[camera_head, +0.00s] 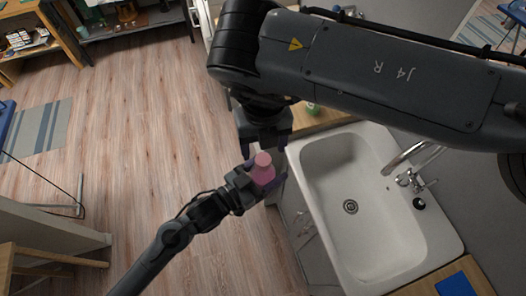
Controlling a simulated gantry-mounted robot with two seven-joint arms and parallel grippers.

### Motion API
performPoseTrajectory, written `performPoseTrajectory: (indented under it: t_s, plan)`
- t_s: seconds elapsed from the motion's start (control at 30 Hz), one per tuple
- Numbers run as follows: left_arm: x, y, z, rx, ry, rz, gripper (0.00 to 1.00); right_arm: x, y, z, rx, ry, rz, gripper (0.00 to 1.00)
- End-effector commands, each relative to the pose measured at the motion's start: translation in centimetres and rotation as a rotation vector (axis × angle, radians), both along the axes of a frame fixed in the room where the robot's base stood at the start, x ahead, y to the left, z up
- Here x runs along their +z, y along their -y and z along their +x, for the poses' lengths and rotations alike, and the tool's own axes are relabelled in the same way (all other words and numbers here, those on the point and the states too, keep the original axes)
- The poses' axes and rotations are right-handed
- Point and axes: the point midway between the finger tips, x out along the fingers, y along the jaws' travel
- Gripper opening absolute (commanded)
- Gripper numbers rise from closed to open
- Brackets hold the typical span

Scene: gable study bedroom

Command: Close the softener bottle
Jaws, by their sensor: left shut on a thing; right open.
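The pink softener bottle (263,176) is held in the air to the left of the sink, its narrower, paler pink top (263,159) facing up towards the camera. My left gripper (265,181), its arm coming in from the lower left, is shut on the bottle's body. My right gripper (263,147) is open, its dark fingers spread on either side near the bottle's top. I cannot tell whether the fingers touch it, or whether the pink top is a cap and fully seated.
A white sink (350,210) with a chrome faucet (407,160) is to the right. A green item (312,108) stands on the wooden counter behind it. A blue item (455,286) lies at the lower right. Wooden floor (130,120) is open to the left.

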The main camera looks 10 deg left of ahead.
Motion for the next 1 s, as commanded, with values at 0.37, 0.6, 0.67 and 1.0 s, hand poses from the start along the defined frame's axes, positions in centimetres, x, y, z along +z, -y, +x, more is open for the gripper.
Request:
performPoseTrajectory:
  t_s: [0.37, 0.6, 0.67, 1.0]
  plan:
    - [0.1, 0.0, 0.0, 0.0, 0.003, -0.001, 0.0, 5.8, 0.0, 0.0, -0.001, 0.003, -0.001, 0.68]
    - [0.1, 0.0, 0.0, 0.0, 0.003, -0.001, 0.0, 6.8, 0.0, -0.1, 0.0, -0.001, 0.0, 0.68]
    - [0.1, 0.0, 0.0, 0.0, 0.003, -0.001, 0.0, 6.8, 0.0, -0.1, 0.0, -0.001, 0.0, 0.68]
    - [0.1, 0.0, 0.0, 0.0, 0.002, -0.002, 0.0, 6.8, 0.0, 0.0, -0.001, -0.001, 0.0, 0.68]
